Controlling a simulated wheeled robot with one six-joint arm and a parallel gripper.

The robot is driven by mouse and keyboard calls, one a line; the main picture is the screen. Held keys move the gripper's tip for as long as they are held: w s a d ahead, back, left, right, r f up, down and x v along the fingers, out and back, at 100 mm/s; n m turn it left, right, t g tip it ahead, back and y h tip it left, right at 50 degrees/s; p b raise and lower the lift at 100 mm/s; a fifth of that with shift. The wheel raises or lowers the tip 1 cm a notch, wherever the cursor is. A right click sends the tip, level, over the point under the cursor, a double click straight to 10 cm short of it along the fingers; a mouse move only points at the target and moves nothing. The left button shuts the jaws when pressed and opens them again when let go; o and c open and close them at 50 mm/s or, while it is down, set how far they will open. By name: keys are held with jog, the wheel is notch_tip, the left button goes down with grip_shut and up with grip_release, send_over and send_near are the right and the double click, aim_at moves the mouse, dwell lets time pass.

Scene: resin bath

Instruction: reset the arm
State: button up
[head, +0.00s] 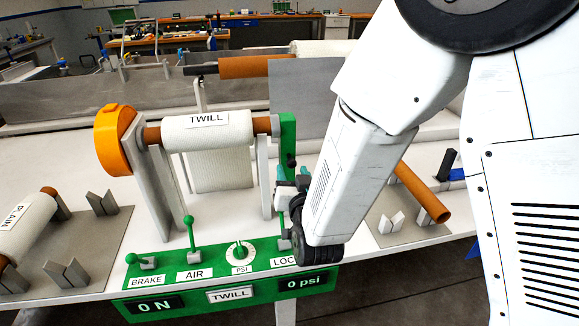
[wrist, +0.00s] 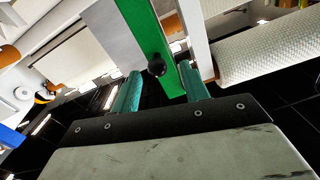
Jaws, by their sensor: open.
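My arm reaches down across the right half of the head view. My gripper (head: 290,183) is beside the green upright post (head: 288,140) at the right end of the TWILL roll stand, partly hidden by my own wrist. In the wrist view my gripper (wrist: 158,88) shows two teal fingers spread apart with nothing held between them. The green post (wrist: 148,40) with a black knob (wrist: 156,65) lies beyond and between the fingers. I cannot tell whether the fingers touch it.
The TWILL roll (head: 205,132) sits on the stand, with an orange disc (head: 115,140) at its left. A green control panel (head: 215,275) with levers is in front, reading 0 N and 0 psi. A PLAIN roll (head: 25,225) lies left; a brown tube (head: 424,193) lies right.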

jog(key=shift+s, duration=0.1)
jog(key=s+d+f+n+g, duration=0.1)
jog(key=s+f+n+g, duration=0.2)
jog(key=s+f+g, duration=0.65)
jog(key=s+d+r+m+g+h, duration=0.1)
jog(key=s+d+r+g+h, duration=0.1)
jog(key=s+d+r, duration=0.8)
jog(key=s+d+r+m+g+h, duration=0.1)
jog(key=s+d+r+g, duration=0.3)
jog(key=s+d+r, duration=0.6)
jog(key=shift+s+d+r+m+g+h, duration=0.25)
jog(key=shift+d+r+m+g+h, duration=0.2)
jog(key=shift+d, duration=2.1)
